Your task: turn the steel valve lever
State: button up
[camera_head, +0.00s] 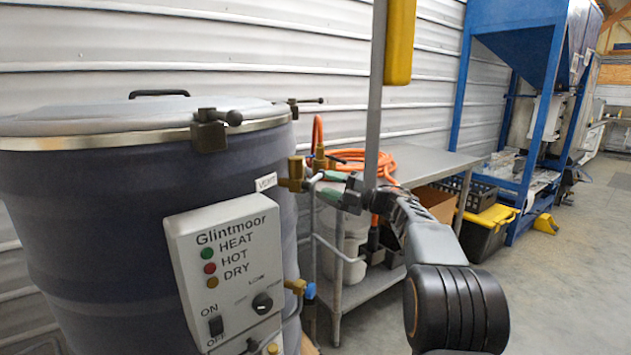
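A brass valve (293,175) sticks out from the right side of the dark drum, beside a small white label. A short pale metal piece at its right end looks like the steel lever (312,182); it is small and partly merges with the pipework behind. My gripper (329,185) reaches in from the right, with its fingertips close to the right side of this piece. Its two fingers, with greenish pads, look spread apart. I cannot tell whether the fingers touch the lever or whether part of it lies between them.
The drum's control box (228,265) is at the lower left. A lower valve with a blue handle (310,290) sits below the brass valve. A steel table (425,163) with an orange hose (355,158) stands behind my arm. A yellow box (400,40) hangs above.

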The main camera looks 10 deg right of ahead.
jog(key=v, duration=0.7)
dwell(0.4)
